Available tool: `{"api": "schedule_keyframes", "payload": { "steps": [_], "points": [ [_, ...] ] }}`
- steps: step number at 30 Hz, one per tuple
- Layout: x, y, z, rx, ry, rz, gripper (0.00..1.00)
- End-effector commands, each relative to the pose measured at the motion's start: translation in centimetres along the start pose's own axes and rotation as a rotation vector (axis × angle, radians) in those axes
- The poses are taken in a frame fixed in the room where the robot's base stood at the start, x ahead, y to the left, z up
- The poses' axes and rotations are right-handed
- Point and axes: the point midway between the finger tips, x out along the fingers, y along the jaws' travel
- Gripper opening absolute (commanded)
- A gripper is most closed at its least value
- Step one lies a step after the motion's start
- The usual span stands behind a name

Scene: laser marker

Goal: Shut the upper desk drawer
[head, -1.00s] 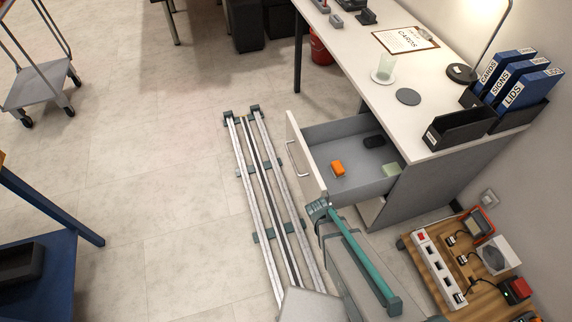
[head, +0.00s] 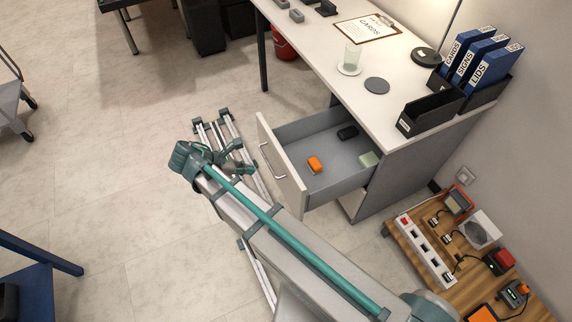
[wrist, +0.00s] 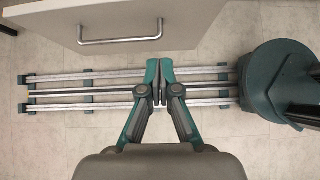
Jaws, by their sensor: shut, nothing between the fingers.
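The upper desk drawer (head: 280,165) stands pulled out from the desk, with its pale front and bar handle facing left. An orange item (head: 314,164), a dark item (head: 347,132) and a pale green block (head: 369,159) lie inside it. In the wrist view the drawer front (wrist: 190,25) and its handle (wrist: 121,34) show at the top. My gripper (wrist: 160,98) is shut and empty, apart from the drawer front, with the floor rails beyond it.
The desk top (head: 400,97) carries a glass (head: 352,57), a dark coaster (head: 377,85), a clipboard and blue binders (head: 490,65). A wooden board with chargers (head: 425,225) lies at lower right. Floor left of the drawer is open apart from the rails.

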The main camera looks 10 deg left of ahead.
Motion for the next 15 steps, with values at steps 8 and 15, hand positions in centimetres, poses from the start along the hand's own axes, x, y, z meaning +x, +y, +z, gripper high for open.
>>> {"api": "schedule_keyframes", "payload": {
  "steps": [8, 15],
  "points": [
    [0.6, 0.1, 0.2, -0.019, -0.008, 0.004, 0.0],
    [4.8, 0.1, 0.2, -0.019, -0.008, 0.003, 0.0]
  ]
}}
